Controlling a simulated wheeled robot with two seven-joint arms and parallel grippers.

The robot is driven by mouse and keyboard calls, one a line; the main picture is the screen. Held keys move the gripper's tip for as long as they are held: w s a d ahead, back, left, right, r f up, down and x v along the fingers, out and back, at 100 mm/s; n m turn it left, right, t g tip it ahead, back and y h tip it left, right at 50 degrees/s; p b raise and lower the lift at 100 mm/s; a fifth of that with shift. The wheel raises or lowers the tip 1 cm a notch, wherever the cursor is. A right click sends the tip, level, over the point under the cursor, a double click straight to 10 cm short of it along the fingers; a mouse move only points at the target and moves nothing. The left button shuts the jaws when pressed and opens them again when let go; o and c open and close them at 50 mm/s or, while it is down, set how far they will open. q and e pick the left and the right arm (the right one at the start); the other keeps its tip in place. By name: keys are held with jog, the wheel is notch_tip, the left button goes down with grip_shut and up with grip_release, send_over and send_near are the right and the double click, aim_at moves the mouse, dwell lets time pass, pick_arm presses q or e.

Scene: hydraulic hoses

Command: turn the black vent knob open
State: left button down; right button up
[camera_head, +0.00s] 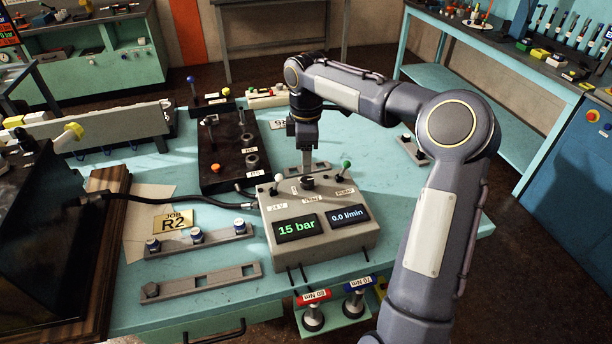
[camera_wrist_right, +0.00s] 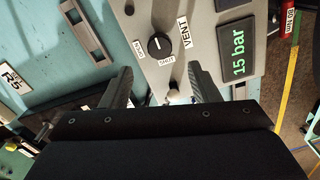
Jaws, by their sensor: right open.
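The black vent knob (camera_wrist_right: 160,45) is round with a white mark on its face. It sits on the grey control box, between small labels and beside the word VENT in the right wrist view. I cannot tell its exact setting from the mark. In the head view the knob (camera_head: 307,184) shows just below my right gripper (camera_head: 305,168). In the wrist view my right gripper (camera_wrist_right: 160,70) is open, its two fingers apart, with the knob ahead of the gap and not gripped. My left gripper is not in view.
The control box (camera_head: 340,250) reads 15 bar and 0.0 l/min. A white-tipped lever (camera_head: 278,178) and a green-tipped lever (camera_head: 347,165) flank the knob; the white tip (camera_wrist_right: 173,93) shows between my fingers. A black hose (camera_head: 150,202) runs at left. Red and blue tools (camera_head: 313,312) hang in front.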

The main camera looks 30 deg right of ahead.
aim_at(307, 180)
notch_tip(307, 180, down, 8)
jog(key=shift+r+p, duration=0.25)
jog(key=shift+p, duration=0.2)
jog(key=c, duration=1)
jog(key=shift+o, duration=0.2)
